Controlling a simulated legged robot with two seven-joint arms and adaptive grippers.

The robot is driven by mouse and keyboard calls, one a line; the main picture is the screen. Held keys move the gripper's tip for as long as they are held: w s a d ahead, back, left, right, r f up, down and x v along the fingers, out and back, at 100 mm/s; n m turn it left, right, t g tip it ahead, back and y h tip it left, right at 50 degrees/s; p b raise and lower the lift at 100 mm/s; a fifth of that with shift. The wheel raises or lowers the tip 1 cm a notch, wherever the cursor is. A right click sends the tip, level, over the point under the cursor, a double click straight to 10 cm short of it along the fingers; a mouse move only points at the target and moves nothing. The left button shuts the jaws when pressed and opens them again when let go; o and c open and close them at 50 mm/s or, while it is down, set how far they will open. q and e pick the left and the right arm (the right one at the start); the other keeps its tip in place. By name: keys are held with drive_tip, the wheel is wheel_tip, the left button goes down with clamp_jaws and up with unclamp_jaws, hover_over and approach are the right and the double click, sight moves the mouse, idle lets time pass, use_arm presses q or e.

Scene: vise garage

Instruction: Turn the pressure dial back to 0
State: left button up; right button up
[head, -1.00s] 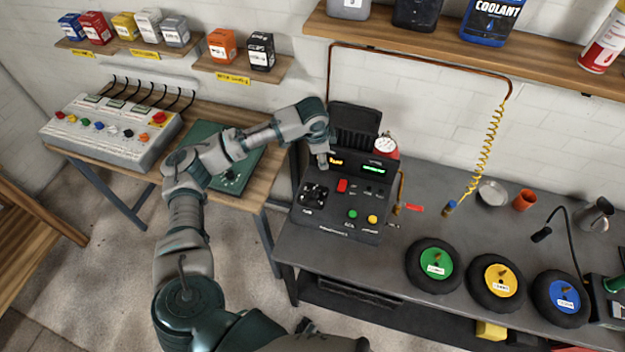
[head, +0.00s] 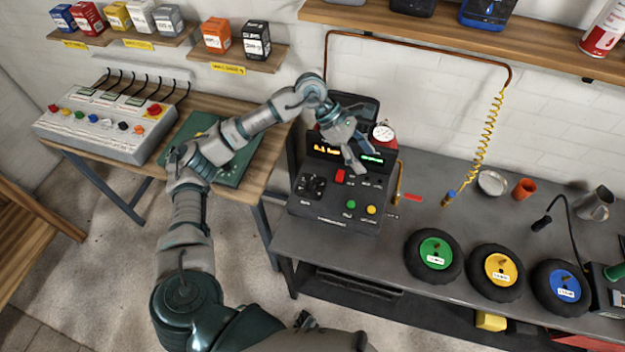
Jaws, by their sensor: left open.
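The black compressor unit (head: 335,213) stands on the grey workbench in the head view. A dark round dial (head: 312,187) is on the left of its sloped front panel; its pointer is too small to read. An orange display (head: 327,150) and a green display (head: 372,159) are lit above the panel. A white-faced gauge (head: 383,131) on a red part sits at the unit's back right. My left gripper (head: 355,158) is open and empty, above the panel's upper right part, up and to the right of the dial. It hides part of the panel. My right gripper is not in view.
A red switch (head: 339,176), a green button (head: 350,204) and a yellow button (head: 372,210) share the panel. Tyres with coloured hubs (head: 435,253) lie on the bench (head: 390,285) at right. A control box (head: 100,125) stands on the left wooden table.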

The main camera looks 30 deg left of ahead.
use_arm(q)
drive_tip(key=a+f+y, duration=0.3)
drive_tip(key=a+y, duration=0.1)
drive_tip(key=a, duration=0.2)
drive_tip(key=y, duration=0.5)
hover_over(311, 180)
drive_tip(key=f, duration=0.2)
drive_tip(key=shift+g, duration=0.3)
wheel_tip(311, 180, down, 6)
drive_tip(key=shift+s+f+b, duration=0.15)
drive_tip(key=shift+b, duration=0.7)
wheel_tip(311, 180, down, 10)
drive_tip(key=shift+f, duration=0.15)
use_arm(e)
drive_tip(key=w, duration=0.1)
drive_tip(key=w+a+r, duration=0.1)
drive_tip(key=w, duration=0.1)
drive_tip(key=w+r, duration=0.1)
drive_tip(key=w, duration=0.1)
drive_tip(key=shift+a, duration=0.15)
use_arm(q)
drive_tip(key=c, duration=1.2)
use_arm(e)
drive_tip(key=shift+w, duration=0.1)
